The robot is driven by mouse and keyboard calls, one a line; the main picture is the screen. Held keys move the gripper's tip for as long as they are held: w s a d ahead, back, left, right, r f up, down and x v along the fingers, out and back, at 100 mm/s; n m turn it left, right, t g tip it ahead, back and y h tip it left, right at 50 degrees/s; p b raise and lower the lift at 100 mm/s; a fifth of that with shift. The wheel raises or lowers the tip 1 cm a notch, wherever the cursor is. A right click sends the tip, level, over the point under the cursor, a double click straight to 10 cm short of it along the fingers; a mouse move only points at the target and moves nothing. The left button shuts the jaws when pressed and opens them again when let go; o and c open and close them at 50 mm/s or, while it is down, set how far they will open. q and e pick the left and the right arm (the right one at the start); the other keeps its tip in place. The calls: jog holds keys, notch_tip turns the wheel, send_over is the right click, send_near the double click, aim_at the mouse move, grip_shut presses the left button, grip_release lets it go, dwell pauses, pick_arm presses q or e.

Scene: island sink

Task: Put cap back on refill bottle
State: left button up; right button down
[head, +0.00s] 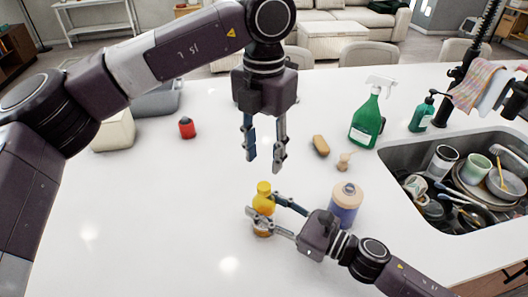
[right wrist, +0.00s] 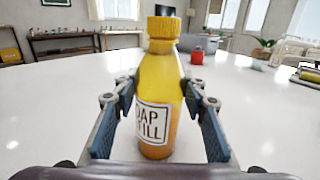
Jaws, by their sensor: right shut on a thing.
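The refill bottle (head: 263,204) is yellow-orange with a white label. It stands upright on the white counter, and it also shows in the right wrist view (right wrist: 156,85). The orange-yellow ribbed cap (right wrist: 164,27) sits on top of the bottle's neck; it also shows in the head view (head: 264,187). I cannot tell whether it is screwed tight. My right gripper (head: 265,205) is shut on the bottle's body, one finger on each side. My left gripper (head: 264,164) is open and empty, pointing down above and behind the cap, apart from it.
A blue jar with a peach top (head: 345,205) stands close to the right gripper. A green spray bottle (head: 366,120), a brush (head: 321,146) and a small wooden piece (head: 343,162) are behind. The sink (head: 400,160) holds dishes. A red container (head: 186,128) stands left; the front-left counter is clear.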

aim_at(264, 185)
pick_arm(q)
jog(key=shift+f, duration=0.1)
jog(key=shift+f, duration=3.95)
jog(key=shift+c, duration=0.3)
grip_shut()
jog(key=m, duration=0.5)
jog(key=shift+m, duration=0.4)
jog(key=m, duration=0.5)
jog(key=shift+m, duration=0.3)
jog(key=shift+o, duration=1.1)
grip_release()
notch_tip(264, 185, up, 12)
